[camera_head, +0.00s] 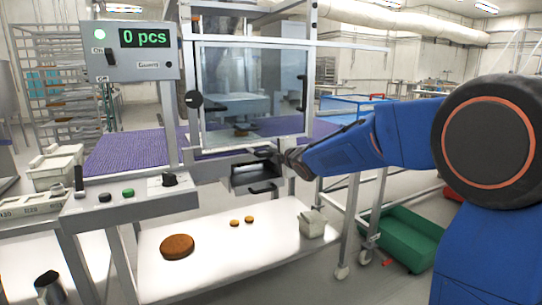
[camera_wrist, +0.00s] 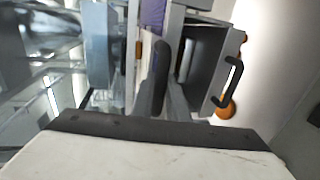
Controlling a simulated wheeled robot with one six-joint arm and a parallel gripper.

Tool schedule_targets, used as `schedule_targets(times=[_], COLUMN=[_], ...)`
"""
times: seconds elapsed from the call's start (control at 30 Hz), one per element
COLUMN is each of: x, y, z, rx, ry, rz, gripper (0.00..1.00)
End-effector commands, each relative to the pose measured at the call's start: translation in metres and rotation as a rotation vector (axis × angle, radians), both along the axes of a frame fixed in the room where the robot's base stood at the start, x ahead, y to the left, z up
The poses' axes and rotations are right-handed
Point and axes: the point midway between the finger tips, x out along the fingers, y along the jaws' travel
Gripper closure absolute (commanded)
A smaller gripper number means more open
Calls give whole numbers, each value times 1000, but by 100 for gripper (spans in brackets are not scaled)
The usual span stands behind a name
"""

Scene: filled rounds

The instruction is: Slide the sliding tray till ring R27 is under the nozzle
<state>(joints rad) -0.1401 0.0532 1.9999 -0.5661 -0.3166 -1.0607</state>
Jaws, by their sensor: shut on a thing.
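My gripper (camera_head: 280,157) is at the front of the machine, just below its clear window. In the wrist view my gripper (camera_wrist: 161,88) is shut on a dark upright handle (camera_wrist: 161,60). I take this to be the sliding tray's handle, but the tray itself is mostly hidden. The nozzle cannot be made out clearly, and no R27 mark is readable in either view.
A grey open box (camera_head: 240,181) with its own black handle (camera_wrist: 232,85) hangs close below my gripper. A control panel (camera_head: 130,52) reads "0 pcs". The white lower shelf (camera_head: 215,265) holds loose brown rounds. A green crate (camera_head: 408,238) stands on the floor at right.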

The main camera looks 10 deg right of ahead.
Motion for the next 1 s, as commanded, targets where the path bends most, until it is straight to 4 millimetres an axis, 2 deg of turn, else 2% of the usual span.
schedule_targets(times=[0.37, 0.4, 0.43, 0.47, 0.8, 1.0], x=[-2, -2, -2, -2, -3, -21], y=[4, 4, 3, 3, 1, -5], z=[-4, -4, -3, -3, 0, 4], rx=[-1, -1, -1, -1, -1, 0], ry=[5, 5, 5, 5, 1, 0], rz=[5, 5, 5, 5, 3, 3], gripper=[100, 77, 69, 67, 67, 67])
